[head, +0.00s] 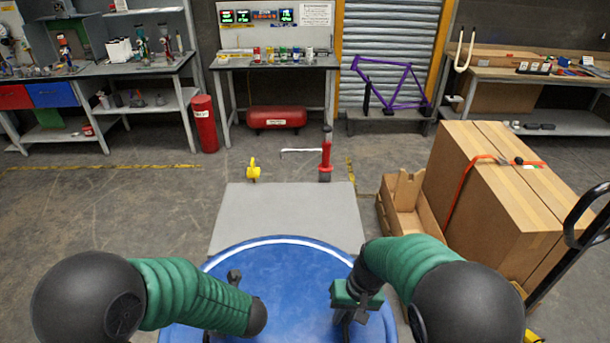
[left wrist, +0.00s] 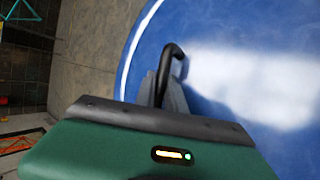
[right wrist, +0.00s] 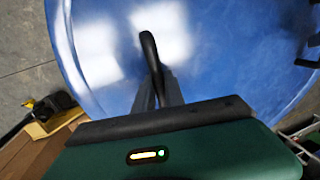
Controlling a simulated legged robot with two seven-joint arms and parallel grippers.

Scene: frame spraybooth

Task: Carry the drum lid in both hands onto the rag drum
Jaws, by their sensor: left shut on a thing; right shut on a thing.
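The drum lid is a large blue disc (head: 280,270) with a pale line near its rim, low in front of me in the head view. It has black handles. My left gripper (left wrist: 168,90) is shut on one black handle (left wrist: 176,55) of the lid. My right gripper (right wrist: 158,90) is shut on the other handle (right wrist: 150,45). In the head view my left forearm hides most of the left gripper, and the right gripper (head: 350,306) shows on the lid's right side. I cannot make out the rag drum; whatever is beneath the lid is hidden.
A flat grey panel (head: 285,205) lies just beyond the lid. A yellow item (head: 253,170) and a red upright tool (head: 326,158) stand past it. Cardboard boxes (head: 490,190) and a black handle (head: 580,225) crowd the right. A red cylinder (head: 204,125) stands by the benches.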

